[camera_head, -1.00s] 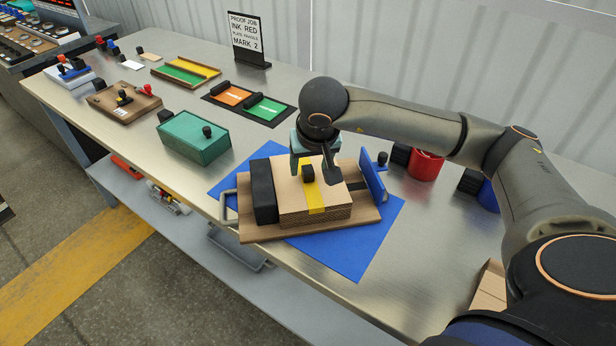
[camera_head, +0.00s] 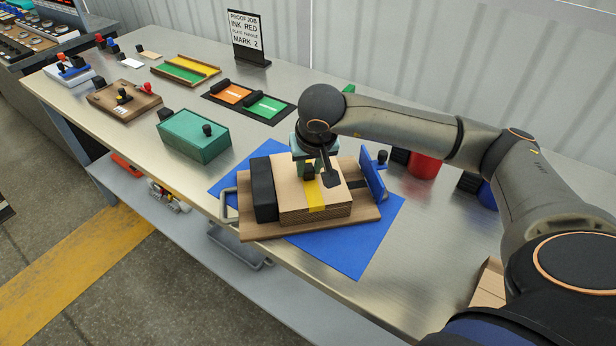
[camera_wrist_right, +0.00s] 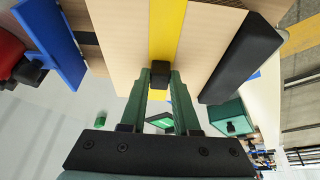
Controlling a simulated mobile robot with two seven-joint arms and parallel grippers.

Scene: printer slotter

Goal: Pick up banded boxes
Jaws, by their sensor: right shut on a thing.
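A light tan box (camera_head: 288,201) with a yellow band (camera_head: 315,197) and a black knob (camera_head: 309,173) on top sits on a wooden board (camera_head: 366,213). In the right wrist view, the box (camera_wrist_right: 123,40), band (camera_wrist_right: 167,35) and knob (camera_wrist_right: 161,73) show up close. My right gripper (camera_head: 307,168) is over the box. In the wrist view its green fingers (camera_wrist_right: 160,82) are shut on the black knob. The box still appears to rest on the board. A black block (camera_head: 263,191) stands at its left and a blue upright plate (camera_head: 372,182) at the board's right end. My left gripper is not in view.
A blue mat (camera_head: 352,259) lies under the board. A green box (camera_head: 194,139) stands to the left, and orange and green pads (camera_head: 248,101) lie behind. A red container (camera_head: 424,165) is to the right. The metal table's front edge is close to the board.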

